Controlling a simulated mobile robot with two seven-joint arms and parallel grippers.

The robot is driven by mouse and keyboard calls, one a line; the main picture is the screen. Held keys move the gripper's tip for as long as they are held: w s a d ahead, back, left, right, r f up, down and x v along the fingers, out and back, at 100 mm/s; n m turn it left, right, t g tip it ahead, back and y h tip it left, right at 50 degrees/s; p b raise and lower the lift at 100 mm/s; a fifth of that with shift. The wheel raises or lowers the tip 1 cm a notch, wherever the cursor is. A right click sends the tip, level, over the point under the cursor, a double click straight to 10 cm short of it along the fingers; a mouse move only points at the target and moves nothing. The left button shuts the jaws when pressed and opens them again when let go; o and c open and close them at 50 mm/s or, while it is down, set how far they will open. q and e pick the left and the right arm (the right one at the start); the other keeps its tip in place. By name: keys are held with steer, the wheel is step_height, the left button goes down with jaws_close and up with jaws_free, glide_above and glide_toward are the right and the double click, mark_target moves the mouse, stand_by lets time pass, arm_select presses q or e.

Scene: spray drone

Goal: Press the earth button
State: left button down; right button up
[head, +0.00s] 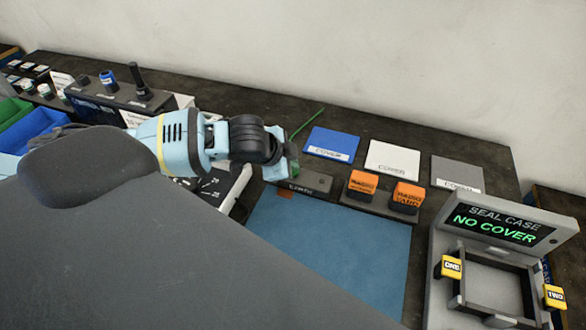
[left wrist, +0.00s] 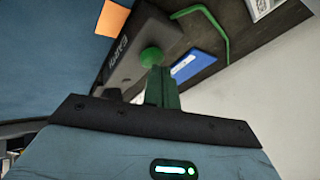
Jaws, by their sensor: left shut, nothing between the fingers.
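The earth button is a green dome (left wrist: 151,55) on a dark grey box (left wrist: 140,32) in the left wrist view. The same box (head: 316,183), with a light label on its front, shows in the head view, where my gripper hides the button. My left gripper (head: 291,165) is shut and empty, at the left end of the box. In the left wrist view its green fingers (left wrist: 158,80) reach up to the dome and overlap its lower edge. I cannot tell whether they touch it or whether it is pressed down. My right gripper is not in view.
Two orange blocks (head: 362,184) (head: 406,196) stand right of the box. Blue (head: 331,143), white (head: 393,160) and grey (head: 456,172) cover plates lie behind. A blue mat (head: 330,245) lies in front. The seal case (head: 445,250) at right reads "NO COVER". A green cord (head: 308,124) lies behind my gripper.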

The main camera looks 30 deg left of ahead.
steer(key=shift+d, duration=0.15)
arm_select(q)
steer(key=shift+f, duration=0.15)
stand_by(0.4)
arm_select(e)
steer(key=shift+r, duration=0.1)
arm_select(q)
steer(key=shift+r+p, duration=0.55)
steer(key=shift+r, duration=0.15)
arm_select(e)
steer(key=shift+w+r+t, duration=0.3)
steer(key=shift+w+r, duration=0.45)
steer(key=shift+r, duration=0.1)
arm_select(q)
steer(key=shift+f, duration=0.1)
steer(key=shift+r+p, duration=0.55)
steer(key=shift+r, duration=2.45)
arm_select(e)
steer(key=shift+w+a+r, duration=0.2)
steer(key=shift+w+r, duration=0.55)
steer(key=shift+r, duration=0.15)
